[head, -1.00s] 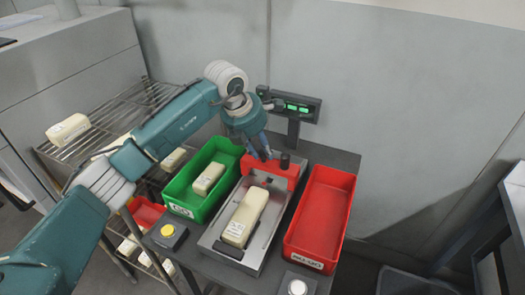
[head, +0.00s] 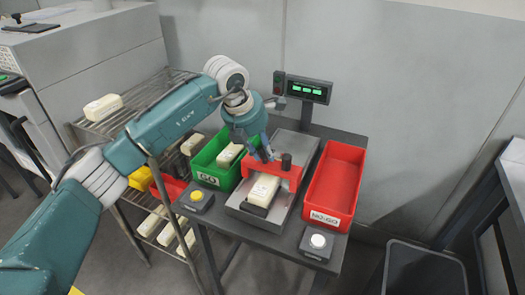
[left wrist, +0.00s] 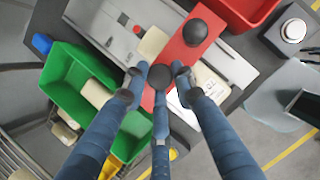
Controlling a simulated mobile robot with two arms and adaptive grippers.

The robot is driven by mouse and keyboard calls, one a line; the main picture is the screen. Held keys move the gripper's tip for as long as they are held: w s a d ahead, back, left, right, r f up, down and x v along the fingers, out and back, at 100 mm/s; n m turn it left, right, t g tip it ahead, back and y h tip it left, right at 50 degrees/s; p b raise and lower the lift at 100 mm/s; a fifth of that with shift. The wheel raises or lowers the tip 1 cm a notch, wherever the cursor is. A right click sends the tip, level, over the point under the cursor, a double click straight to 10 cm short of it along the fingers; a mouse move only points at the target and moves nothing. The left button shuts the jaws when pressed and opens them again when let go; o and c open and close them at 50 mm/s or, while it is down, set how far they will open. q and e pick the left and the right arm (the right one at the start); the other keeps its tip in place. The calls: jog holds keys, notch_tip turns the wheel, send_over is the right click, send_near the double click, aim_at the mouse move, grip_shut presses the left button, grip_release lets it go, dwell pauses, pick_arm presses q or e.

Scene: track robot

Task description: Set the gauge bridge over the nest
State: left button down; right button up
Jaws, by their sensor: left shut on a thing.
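The red gauge bridge (head: 289,172), with black knobs on top, stands across the metal bed (head: 291,146) of the fixture, over a cream block (head: 264,188) lying in the nest. The block's near part sticks out in front of the bridge. My left gripper (head: 266,157) is shut on one of the bridge's knobs, from above. In the left wrist view its fingers (left wrist: 159,80) close around that knob, and the bridge (left wrist: 203,22) crosses the pale block (left wrist: 207,82). Whether the bridge's feet touch the bed cannot be told. My right gripper is out of view.
A green GO bin (head: 209,173) holding a cream block stands left of the fixture; an empty red NO-GO bin (head: 335,190) stands right. A yellow button (head: 197,196) and a white button (head: 318,240) sit at the front. A display (head: 308,89) stands behind.

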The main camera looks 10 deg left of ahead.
pick_arm(q)
jog(key=shift+d+r, duration=0.1)
jog(key=shift+r, duration=0.05)
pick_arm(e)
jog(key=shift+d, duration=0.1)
pick_arm(q)
jog(key=c, duration=1.5)
grip_release()
jog(key=shift+c, duration=0.2)
jog(key=shift+o, duration=0.7)
jog(key=shift+s, duration=0.15)
jog(key=v, duration=1.2)
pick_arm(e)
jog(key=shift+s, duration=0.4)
